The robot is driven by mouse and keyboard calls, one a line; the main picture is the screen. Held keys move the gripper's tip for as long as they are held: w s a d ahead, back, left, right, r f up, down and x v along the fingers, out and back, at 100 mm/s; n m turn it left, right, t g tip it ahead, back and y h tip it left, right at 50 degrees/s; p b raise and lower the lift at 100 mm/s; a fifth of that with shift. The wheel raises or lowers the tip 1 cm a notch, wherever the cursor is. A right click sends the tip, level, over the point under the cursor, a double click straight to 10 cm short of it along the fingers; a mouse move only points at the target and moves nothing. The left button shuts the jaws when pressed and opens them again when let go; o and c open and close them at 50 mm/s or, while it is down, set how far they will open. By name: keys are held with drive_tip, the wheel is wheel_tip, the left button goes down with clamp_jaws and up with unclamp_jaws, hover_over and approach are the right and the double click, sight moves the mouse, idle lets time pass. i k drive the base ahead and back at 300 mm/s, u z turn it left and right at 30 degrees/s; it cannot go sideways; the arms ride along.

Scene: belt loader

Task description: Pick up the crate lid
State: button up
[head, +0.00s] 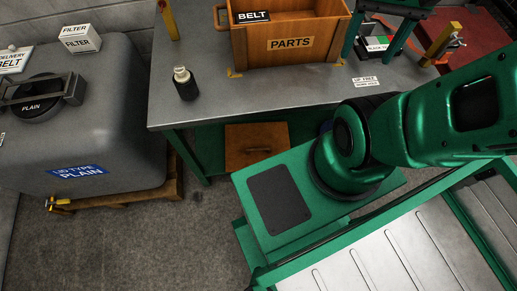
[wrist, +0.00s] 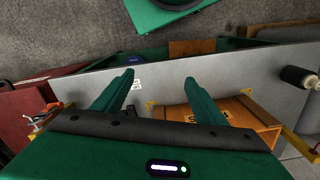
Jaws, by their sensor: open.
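The crate lid, a flat brown wooden panel with a handle (head: 256,146), is low beneath the grey workbench, partly in shadow and partly hidden by the bench and my green base. A piece of it also shows at the top of the wrist view (wrist: 190,47). The open wooden crate (head: 240,45), marked PARTS and BELT, stands on the bench. My gripper (wrist: 159,78) is open with nothing between its two green fingers. It is above the bench beside the crate, well away from the lid; one finger overlaps the crate in the wrist view.
A grey bin with a PLAIN lid label (head: 75,150) sits on a wooden pallet at left. A slatted conveyor (head: 400,255) is at lower right. Floor between bin and base is clear.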

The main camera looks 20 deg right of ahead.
sight(247, 144)
drive_tip(key=u, duration=0.35)
drive_tip(key=k, duration=0.4)
drive_tip(key=u, duration=0.85)
drive_tip(key=k, duration=0.8)
drive_tip(key=u, duration=0.7)
drive_tip(key=k, duration=0.55)
drive_tip(key=z, duration=0.75)
drive_tip(key=k, duration=1.1)
drive_tip(key=z, duration=0.45)
drive_tip(key=i, duration=1.45)
